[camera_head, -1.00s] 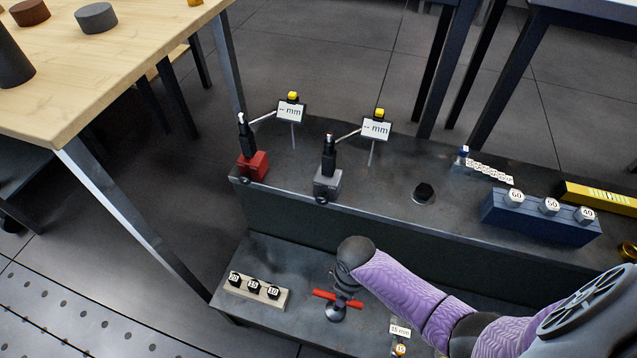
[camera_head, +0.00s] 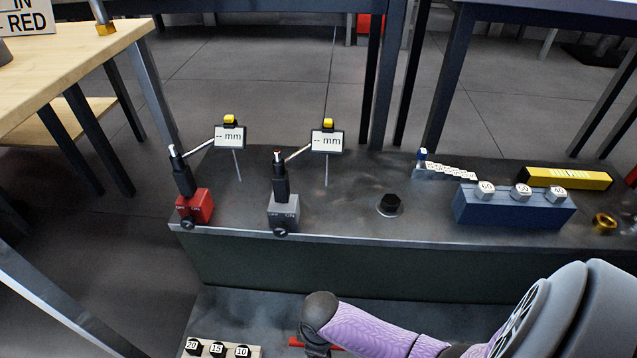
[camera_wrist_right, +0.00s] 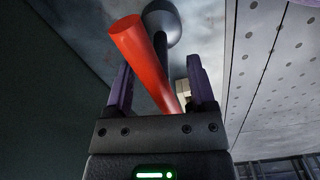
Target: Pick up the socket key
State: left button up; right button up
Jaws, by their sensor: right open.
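The socket key (camera_head: 296,343) shows as a red crossbar on the lower bench level in the head view, mostly hidden behind my right arm. In the right wrist view the red bar (camera_wrist_right: 143,55) runs between the fingers, with a dark shaft and rounded end behind it. My right gripper (camera_wrist_right: 160,78) is open, one finger on each side of the bar; I cannot tell whether either finger touches it. In the head view the right gripper (camera_head: 316,345) is small and dark at the bottom edge. My left gripper is not in view.
A block of black sockets (camera_head: 218,349) marked 20, 15 and 10 lies left of the key.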

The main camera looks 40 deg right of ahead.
grip_shut()
dwell(1.3)
